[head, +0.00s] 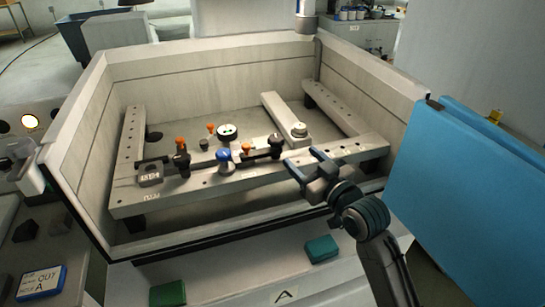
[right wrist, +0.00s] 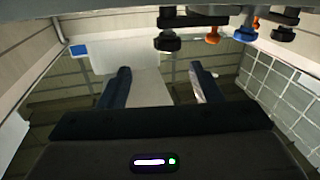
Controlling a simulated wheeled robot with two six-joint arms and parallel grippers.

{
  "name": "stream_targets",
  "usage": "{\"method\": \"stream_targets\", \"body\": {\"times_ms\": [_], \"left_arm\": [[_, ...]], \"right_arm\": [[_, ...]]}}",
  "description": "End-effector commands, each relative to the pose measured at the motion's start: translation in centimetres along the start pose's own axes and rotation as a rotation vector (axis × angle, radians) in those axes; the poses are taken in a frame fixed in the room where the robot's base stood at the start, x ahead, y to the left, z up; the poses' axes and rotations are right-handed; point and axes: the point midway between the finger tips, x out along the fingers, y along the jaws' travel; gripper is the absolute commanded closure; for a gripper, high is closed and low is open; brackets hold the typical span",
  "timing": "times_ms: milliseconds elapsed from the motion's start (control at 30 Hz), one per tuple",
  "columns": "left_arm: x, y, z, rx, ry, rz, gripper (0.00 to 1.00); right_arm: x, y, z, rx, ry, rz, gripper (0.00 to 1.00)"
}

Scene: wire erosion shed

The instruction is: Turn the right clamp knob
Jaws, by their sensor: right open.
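A black knob (head: 275,139) sits on the right clamp (head: 262,151), on the front bar (head: 215,185) of the work frame. It appears in the right wrist view as a black knob (right wrist: 167,42) near the top. A blue knob (head: 223,156) and an orange knob (head: 246,148) are to its left in the head view. My right gripper (head: 303,161) is open and empty, just right of the black knob and apart from it. Its two spread fingers (right wrist: 160,86) show in the right wrist view with nothing between them. My left gripper is not clearly seen.
The pale tank wall (head: 83,160) surrounds the frame. A blue panel (head: 470,195) is at the right. Green blocks (head: 321,248) lie on the front ledge.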

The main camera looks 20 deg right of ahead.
Motion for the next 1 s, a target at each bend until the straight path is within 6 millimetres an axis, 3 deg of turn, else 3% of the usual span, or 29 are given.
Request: {"method": "stream_targets", "body": {"times_ms": [267,700,1000], "left_arm": [[-0.1,0.2,-0.4,-0.001,0.008,0.002,0.41],[-1.4,0.2,0.0,-0.002,-0.001,0.004,0.41],[-1.5,0.1,-0.1,-0.002,0.005,0.002,0.41]], "right_arm": [[1.6,-0.8,-0.1,0.071,-0.008,-0.045,0.42],[9.3,-1.1,-0.1,0.066,-0.008,-0.044,0.42],[10.8,-1.2,0.1,0.063,-0.008,-0.044,0.42]]}}
